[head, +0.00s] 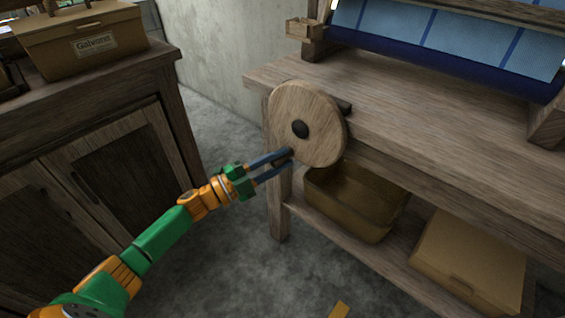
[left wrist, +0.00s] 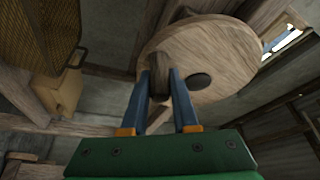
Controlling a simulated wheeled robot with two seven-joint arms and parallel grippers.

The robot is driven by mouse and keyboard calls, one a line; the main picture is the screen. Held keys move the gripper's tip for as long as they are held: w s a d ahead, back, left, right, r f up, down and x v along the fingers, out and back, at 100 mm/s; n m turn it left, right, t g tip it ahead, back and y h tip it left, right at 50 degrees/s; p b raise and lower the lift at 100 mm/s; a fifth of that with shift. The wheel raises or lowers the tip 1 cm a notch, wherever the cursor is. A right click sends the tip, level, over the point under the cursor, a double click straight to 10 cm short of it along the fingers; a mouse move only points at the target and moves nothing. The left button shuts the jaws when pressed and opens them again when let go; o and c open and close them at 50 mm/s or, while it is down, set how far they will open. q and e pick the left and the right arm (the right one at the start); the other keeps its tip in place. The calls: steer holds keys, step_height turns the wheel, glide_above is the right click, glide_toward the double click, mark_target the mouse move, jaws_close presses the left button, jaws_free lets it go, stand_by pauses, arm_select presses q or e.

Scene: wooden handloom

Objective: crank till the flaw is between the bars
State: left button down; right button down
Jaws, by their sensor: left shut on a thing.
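The crank is a round wooden disc (head: 310,110) with a dark hub (head: 300,129), on the left end of the loom's table. My left gripper (head: 290,158) is at the disc's lower left edge, shut on the crank handle (left wrist: 159,75), which shows between the fingers in the left wrist view. In the head view the fingers largely hide the handle. The cloth (head: 450,38) on the loom is light blue with dark blue stripes, above a dark blue roller (head: 430,65). Its upper part is cut off, and I see no flaw or pair of bars around it. My right gripper is not in view.
A wooden cabinet (head: 95,150) stands at the left with a labelled box (head: 85,42) on top. Under the loom table (head: 440,125), a shelf holds an open brown bin (head: 350,205) and a closed box (head: 468,260).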

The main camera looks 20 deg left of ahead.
arm_select(q)
steer(key=shift+a, duration=0.15)
stand_by(0.3)
steer(key=c, duration=0.7)
jaws_free()
steer(key=v, duration=0.7)
steer(key=shift+a, duration=0.1)
